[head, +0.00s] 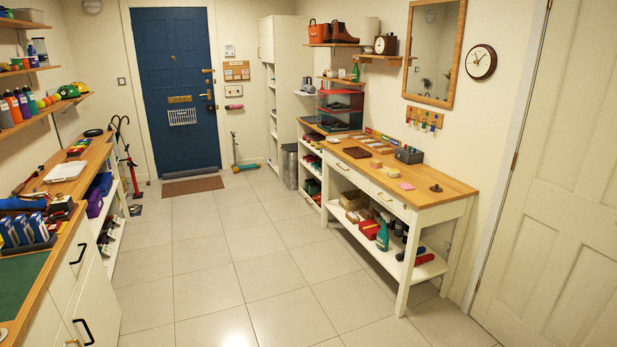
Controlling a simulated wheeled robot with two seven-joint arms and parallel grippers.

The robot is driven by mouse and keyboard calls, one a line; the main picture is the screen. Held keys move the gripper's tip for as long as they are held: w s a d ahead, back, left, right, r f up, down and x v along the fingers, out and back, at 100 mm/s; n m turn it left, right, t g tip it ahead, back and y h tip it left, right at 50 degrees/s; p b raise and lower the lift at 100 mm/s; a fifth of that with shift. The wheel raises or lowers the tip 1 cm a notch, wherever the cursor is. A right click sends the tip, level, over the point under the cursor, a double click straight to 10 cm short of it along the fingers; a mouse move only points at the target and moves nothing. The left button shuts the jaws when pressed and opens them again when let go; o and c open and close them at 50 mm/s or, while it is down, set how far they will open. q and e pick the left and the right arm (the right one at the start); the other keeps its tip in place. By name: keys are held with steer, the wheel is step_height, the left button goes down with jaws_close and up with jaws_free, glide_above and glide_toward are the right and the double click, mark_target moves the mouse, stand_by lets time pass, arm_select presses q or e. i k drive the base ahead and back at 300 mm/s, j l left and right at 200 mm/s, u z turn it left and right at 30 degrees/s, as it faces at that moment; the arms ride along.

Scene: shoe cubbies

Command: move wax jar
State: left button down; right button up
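I cannot pick out a wax jar for certain at this size. A small dark round object with a short upright part (436,188) stands near the right end of the wooden-topped table (455,188); I cannot tell what it is. A clear container with a dark lid (40,47) stands on the upper left shelf. Part of a small round item (3,332) shows at the lower left edge of the left bench. Neither of my grippers is in view.
The tiled floor (215,265) is clear between the left bench (70,235) and the right table. Blue boxes (22,230) crowd the left bench. A blue door (175,85) closes the far end.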

mark_target(392, 172)
steer(key=i+j+z, duration=0.1)
steer(key=i+z, duration=0.2)
steer(key=i, duration=1.55)
steer(key=i+j+z, duration=0.15)
steer(key=i, duration=0.3)
steer(key=i+z, duration=0.2)
steer(key=i, duration=0.25)
steer(key=i+j+z, duration=0.15)
steer(key=i, duration=0.25)
steer(key=i+j+z, duration=0.2)
steer(key=i+j, duration=0.15)
steer(key=i, duration=0.1)
